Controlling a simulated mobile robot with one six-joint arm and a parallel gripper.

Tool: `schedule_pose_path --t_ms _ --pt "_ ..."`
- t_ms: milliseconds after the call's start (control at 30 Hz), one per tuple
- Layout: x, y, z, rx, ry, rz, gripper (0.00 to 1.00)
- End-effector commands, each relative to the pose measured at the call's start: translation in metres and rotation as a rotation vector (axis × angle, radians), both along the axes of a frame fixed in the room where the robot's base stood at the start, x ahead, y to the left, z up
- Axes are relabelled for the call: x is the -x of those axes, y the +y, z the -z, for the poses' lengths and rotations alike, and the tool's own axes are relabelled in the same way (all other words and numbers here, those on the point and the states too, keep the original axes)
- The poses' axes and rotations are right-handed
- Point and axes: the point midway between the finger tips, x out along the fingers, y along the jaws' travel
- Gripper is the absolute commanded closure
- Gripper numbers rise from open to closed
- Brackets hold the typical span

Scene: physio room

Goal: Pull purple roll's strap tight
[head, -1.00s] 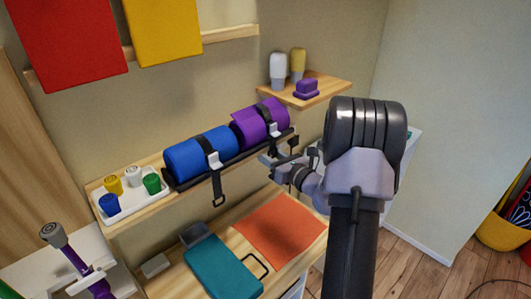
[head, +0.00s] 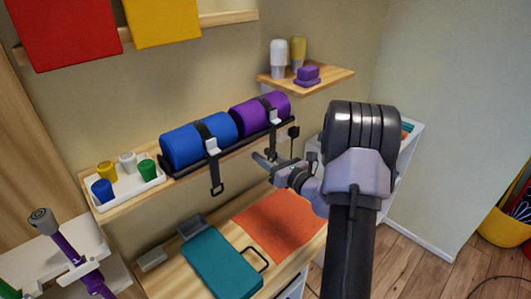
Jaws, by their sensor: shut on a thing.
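The purple roll (head: 246,116) lies at the right end of a dark rack on the wooden shelf. A black strap (head: 266,103) with a pale buckle (head: 272,116) goes over it. The strap's tail runs down in front of the rack to my gripper (head: 268,160). My gripper is shut on the tail, just below and in front of the purple roll. The jaws are small in view and the tail's end is partly hidden by them. The purple roll looks snugly rolled.
A blue roll (head: 183,147) with its own hanging strap (head: 216,176) lies left of the purple roll. A white tray (head: 122,197) of coloured pots stands further left. Below are an orange mat (head: 280,226) and a teal board (head: 222,270). A small corner shelf (head: 325,82) is above right.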

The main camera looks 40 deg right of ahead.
Motion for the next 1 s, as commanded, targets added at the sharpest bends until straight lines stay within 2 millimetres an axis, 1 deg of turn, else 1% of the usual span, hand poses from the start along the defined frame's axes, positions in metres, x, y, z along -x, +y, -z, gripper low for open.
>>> schedule_pose_path --t_ms 33,300,333,400,667,767,867,967,1000 --pt "0.000 0.000 0.011 -0.002 0.001 -0.001 1.00" --pt "0.001 0.001 0.011 -0.003 0.007 -0.002 1.00" --pt "0.001 0.001 0.011 -0.004 0.007 -0.002 0.60" --pt "0.001 0.001 0.011 -0.003 0.006 -0.002 0.47" --pt "0.000 0.000 0.009 -0.001 0.002 0.000 0.47" --pt "0.004 0.000 0.009 -0.001 0.003 0.000 0.47" --pt "0.019 -0.002 0.007 -0.002 0.002 0.002 0.47" --pt "0.044 -0.003 0.007 -0.002 0.003 0.005 0.47" --pt "0.055 -0.004 0.006 -0.003 0.003 0.005 0.47"
